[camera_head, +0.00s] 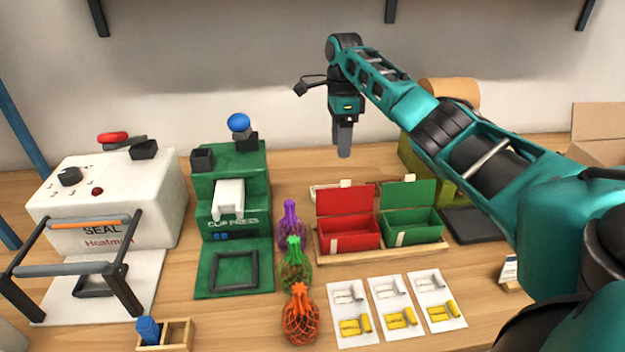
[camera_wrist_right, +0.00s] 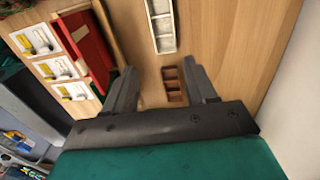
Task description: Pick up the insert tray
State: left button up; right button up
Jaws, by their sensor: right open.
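Two compartmented pieces show in the right wrist view: a small reddish-brown divided tray (camera_wrist_right: 172,84) and a longer white divided tray (camera_wrist_right: 161,24). I cannot tell for sure which one is the insert tray. My right gripper (camera_head: 344,150) is open and empty, pointing down above the table behind the red box. In the wrist view its fingers (camera_wrist_right: 162,82) stand on either side of the brown tray, apart from it. The white tray lies beyond the fingertips. A pale edge (camera_head: 322,190) shows behind the red box in the head view. My left gripper is out of view.
The red box (camera_head: 347,232) and green box (camera_head: 410,222) stand open with raised lids in front of my right gripper. Net bags (camera_head: 299,318), cards (camera_head: 397,306), the green clip press (camera_head: 233,202) and the heat sealer (camera_head: 105,200) surround them. My right arm covers the right side.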

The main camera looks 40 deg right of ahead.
notch_tip(320, 180, down, 7)
jog(key=shift+s+a+r+b, duration=0.1)
jog(key=shift+a+b, duration=0.05)
jog(key=shift+b, duration=0.35)
notch_tip(320, 180, down, 6)
jog(key=shift+s+r+b, duration=0.15)
jog(key=shift+b, duration=0.5)
jog(key=c, duration=0.8)
